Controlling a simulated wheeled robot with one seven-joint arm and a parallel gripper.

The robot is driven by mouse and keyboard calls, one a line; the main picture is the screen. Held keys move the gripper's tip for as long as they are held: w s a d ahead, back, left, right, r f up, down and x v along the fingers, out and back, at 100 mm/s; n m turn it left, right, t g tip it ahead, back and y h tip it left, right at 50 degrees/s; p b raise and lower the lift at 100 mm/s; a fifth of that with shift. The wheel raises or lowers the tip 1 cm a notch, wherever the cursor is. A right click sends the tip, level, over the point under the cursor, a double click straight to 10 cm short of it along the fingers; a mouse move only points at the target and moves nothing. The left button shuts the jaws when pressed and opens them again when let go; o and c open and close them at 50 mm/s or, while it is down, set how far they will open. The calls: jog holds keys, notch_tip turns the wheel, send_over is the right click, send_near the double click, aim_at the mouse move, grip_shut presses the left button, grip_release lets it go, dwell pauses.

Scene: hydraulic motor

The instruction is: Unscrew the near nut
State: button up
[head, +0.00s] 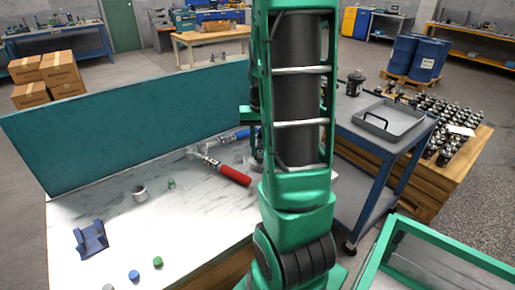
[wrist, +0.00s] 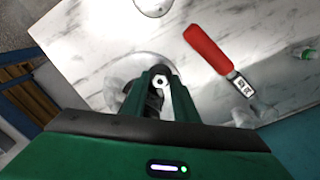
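In the wrist view, my gripper (wrist: 162,85) points down over the marble-topped table. A small grey hex nut (wrist: 161,80) with a dark hole shows between its two green fingertips. Whether the fingers touch the nut is too small to tell. A dark part, probably of the motor, lies under the fingers, with a pale round shape beneath it; both are mostly hidden. In the head view my arm covers the gripper and most of the work spot. A red-handled tool (head: 226,171) lies on the table to the left of my arm, also in the wrist view (wrist: 209,50).
A blue-handled tool (head: 234,135) lies behind the red one. A white ring (head: 140,193), a blue bracket (head: 91,240) and small coloured caps (head: 134,275) stand left. A teal panel (head: 130,125) bounds the table's back. A blue cart with a tray (head: 388,120) stands right.

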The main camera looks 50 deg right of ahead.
jog(key=m, duration=1)
dwell(0.4)
grip_shut()
jog(key=n, duration=0.4)
jog(key=shift+n, duration=0.8)
jog(key=n, duration=0.4)
jog(key=shift+r+n, duration=0.1)
jog(key=shift+n, duration=0.2)
